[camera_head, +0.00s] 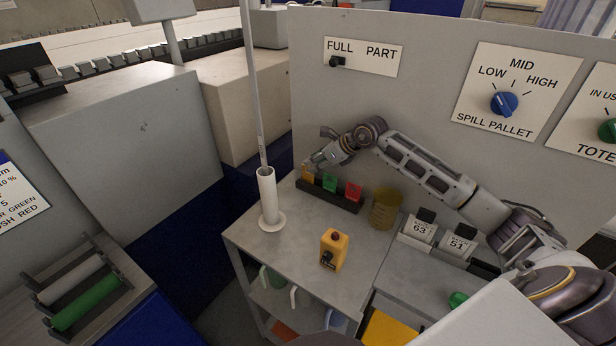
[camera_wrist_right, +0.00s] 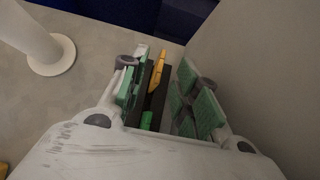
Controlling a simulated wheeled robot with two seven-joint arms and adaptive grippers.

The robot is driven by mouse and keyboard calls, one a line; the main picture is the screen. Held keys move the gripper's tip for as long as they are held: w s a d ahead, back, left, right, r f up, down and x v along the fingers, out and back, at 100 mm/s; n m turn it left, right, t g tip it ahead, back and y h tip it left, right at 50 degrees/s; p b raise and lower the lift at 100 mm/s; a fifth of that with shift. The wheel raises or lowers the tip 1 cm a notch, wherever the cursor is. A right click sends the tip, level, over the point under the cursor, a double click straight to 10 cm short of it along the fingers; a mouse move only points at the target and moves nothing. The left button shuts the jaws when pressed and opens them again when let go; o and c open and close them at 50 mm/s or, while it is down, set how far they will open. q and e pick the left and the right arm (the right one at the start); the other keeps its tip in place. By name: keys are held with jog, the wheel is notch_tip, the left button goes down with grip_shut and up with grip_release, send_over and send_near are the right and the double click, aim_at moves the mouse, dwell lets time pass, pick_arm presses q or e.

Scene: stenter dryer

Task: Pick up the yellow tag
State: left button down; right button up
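The yellow tag (camera_head: 307,173) stands at the left end of a black rack (camera_head: 343,203) on the grey table, beside a green tag (camera_head: 330,182) and a red tag (camera_head: 353,191). My right gripper (camera_head: 322,160) is just above the rack's left end, near the yellow tag. In the right wrist view, the gripper's green-padded fingers (camera_wrist_right: 165,70) are apart. The yellow tag (camera_wrist_right: 156,76) shows between them, closer to the left finger; I cannot tell whether either finger touches it. The green tag (camera_wrist_right: 146,119) is partly hidden by the gripper. My left gripper is not in view.
A grey panel wall (camera_head: 430,90) rises right behind the rack. A white post holder (camera_head: 268,200) with a tall rod stands left of it. An amber cup (camera_head: 385,208) stands to the right, and a yellow button box (camera_head: 334,250) in front. The table between them is bare.

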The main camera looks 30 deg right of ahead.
aim_at(309, 167)
jog(key=shift+f, duration=0.1)
dwell(0.3)
jog(key=shift+p+x, duration=0.65)
jog(key=shift+x, duration=0.6)
jog(key=shift+p+x, duration=0.3)
jog(key=shift+x, duration=1.05)
jog(key=shift+s+d+f, duration=0.1)
jog(key=shift+c, duration=0.5)
grip_shut()
